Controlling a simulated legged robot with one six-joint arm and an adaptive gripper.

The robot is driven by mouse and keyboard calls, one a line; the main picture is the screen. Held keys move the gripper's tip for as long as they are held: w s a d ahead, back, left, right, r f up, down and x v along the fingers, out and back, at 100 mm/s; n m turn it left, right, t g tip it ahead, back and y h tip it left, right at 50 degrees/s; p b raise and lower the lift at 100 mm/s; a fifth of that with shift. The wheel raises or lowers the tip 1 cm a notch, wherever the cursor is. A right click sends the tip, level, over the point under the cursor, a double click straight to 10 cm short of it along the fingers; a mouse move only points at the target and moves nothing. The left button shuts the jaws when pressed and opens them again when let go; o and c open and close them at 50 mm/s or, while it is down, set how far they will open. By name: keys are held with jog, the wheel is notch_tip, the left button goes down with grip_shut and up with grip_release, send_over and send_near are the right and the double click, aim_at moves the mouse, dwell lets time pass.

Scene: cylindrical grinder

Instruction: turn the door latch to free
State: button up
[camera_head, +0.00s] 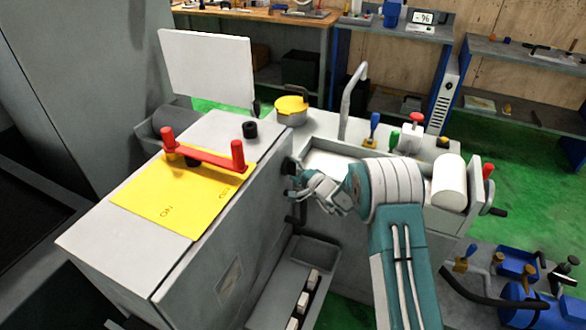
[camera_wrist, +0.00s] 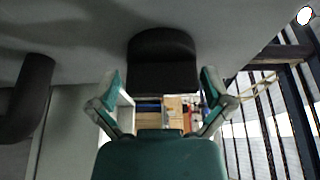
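A black knob-like piece, which looks like the door latch (camera_head: 289,166), sits on the upper right side face of the grey machine cabinet. In the wrist view a dark rounded piece (camera_wrist: 161,45), seemingly the same latch, stands out from a grey surface. My gripper (camera_head: 299,187) is right beside the latch in the head view. In the wrist view my gripper (camera_wrist: 160,92) has its two fingers spread wide, with the dark piece centred between and beyond them. I cannot tell whether they touch it. The latch's turned position is partly hidden by my gripper.
A yellow plate (camera_head: 180,210) with a red handle (camera_head: 203,155) lies on the cabinet top. A grey tray (camera_head: 322,258) with several pale blocks is below my gripper. A black curved handle (camera_wrist: 30,95) is at left in the wrist view. A trough with a white roll (camera_head: 449,182) is at right.

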jog(key=c, duration=0.7)
jog(key=shift+c, duration=0.2)
jog(key=shift+s+m, duration=0.1)
jog(key=shift+m, duration=0.2)
jog(key=m+g+h, duration=0.1)
jog(key=m, duration=0.2)
jog(key=m+g, duration=0.2)
jog(key=m, duration=0.1)
jog(key=m+g, duration=0.2)
jog(key=m, duration=0.2)
jog(key=shift+g, duration=0.3)
jog(key=shift+m+g, duration=0.9)
jog(key=shift+m, duration=0.5)
